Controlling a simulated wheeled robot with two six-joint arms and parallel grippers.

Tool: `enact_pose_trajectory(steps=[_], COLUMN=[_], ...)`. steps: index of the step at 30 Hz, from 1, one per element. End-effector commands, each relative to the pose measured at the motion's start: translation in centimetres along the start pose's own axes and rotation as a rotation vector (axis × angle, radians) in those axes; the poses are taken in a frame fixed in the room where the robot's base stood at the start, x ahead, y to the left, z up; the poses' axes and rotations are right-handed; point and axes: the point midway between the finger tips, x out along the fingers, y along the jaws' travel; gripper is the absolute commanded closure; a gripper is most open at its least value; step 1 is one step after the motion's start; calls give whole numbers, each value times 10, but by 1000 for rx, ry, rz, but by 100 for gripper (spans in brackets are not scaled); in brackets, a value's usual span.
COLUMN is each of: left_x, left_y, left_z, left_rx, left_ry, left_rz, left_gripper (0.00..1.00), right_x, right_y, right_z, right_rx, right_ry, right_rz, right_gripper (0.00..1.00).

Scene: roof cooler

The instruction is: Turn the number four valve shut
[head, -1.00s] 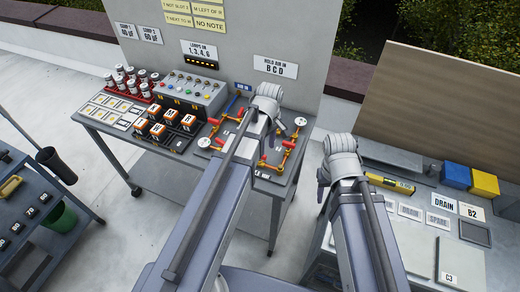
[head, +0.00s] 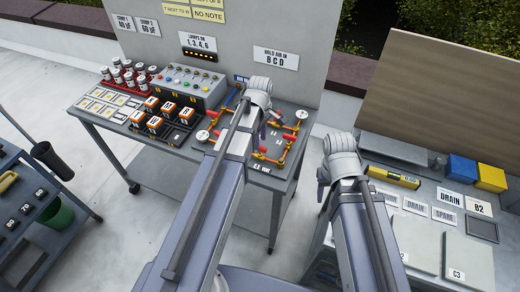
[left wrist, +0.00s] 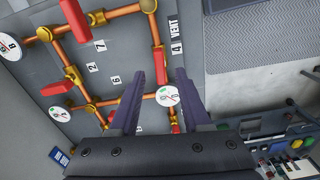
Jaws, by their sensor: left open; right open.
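The valve panel (left wrist: 120,75) carries orange pipes, brass fittings and red handles. It also shows on the bench in the head view (head: 208,147). A label reading "4 VENT" (left wrist: 176,36) lies beside the right-hand pipe. A red handle (left wrist: 160,66) is on that pipe, left of the label and lengthwise along the pipe. My left gripper (left wrist: 162,80) is open, its fingers over the panel on either side of that handle. I cannot tell whether they touch it. In the head view my left wrist hides part of the panel.
Other red handles (left wrist: 71,77) and round dials (left wrist: 167,96) sit close by. A lamp box (head: 188,88) and orange-black blocks (head: 160,117) stand on the same bench. The right bench holds a yellow level (head: 394,177) and blue (head: 461,168) and yellow (head: 491,178) boxes.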

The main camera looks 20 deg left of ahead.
Motion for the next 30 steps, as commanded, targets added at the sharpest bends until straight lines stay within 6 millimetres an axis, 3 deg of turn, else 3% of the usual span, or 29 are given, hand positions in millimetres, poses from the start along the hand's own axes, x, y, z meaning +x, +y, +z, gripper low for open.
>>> enact_pose_trajectory(steps=[1, 6, 17, 30], left_x=[14, 30, 32, 32], left_y=[0, 0, 0, 0], left_z=[0, 0, 0, 0], left_rx=[0, 0, 0, 0], left_ry=[0, 0, 0, 0], left_rz=[0, 0, 0, 0], left_gripper=[52, 52, 52, 100], right_x=[14, 30, 32, 32], right_y=[-1, -3, -3, -3], right_z=[-1, -2, -2, -2], right_rx=[0, 1, 1, 1], right_ry=[0, 0, 0, 0], right_rz=[0, 0, 0, 0], right_gripper=[50, 50, 50, 50])
